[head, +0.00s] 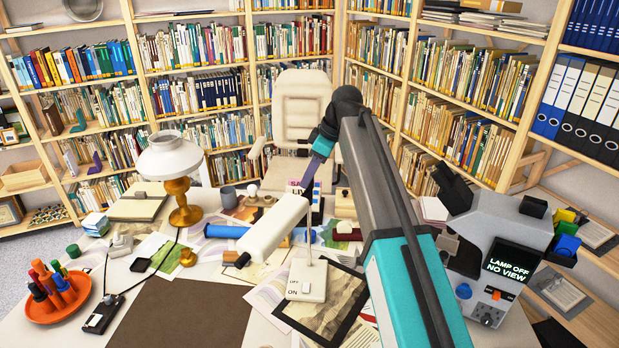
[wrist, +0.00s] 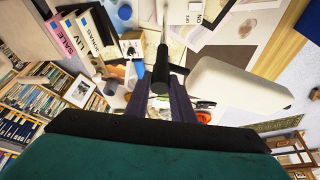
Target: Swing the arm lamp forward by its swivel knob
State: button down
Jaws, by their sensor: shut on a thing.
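The arm lamp has a long white head (head: 272,230), a thin upright post and a white base (head: 307,281) marked OFF and ON. The head slants from back right to front left. In the wrist view the head (wrist: 235,85) lies to the right, joined by a dark bar to the black swivel knob (wrist: 161,70). My gripper (wrist: 160,98) has its purple fingers on either side of the knob and is shut on it. In the head view my gripper (head: 314,178) reaches down at the lamp's back end; my arm hides part of this area.
A framed print (head: 335,312) lies by the lamp base. A microscope-like device (head: 498,262) with a LAMP OFF screen stands right. Papers and small items crowd the desk.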

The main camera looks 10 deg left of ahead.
jog(key=shift+w+n+g+b, duration=0.1)
jog(key=shift+n+g+b, duration=0.55)
jog(key=shift+n, duration=1.65)
jog(key=shift+r+g, duration=0.1)
jog(key=shift+g, duration=0.15)
jog(key=c, duration=1.5)
grip_release()
jog(key=shift+c, duration=0.2)
jog(key=v, duration=1.3)
jog(key=shift+r+p, duration=0.35)
jog(key=shift+p, duration=0.05)
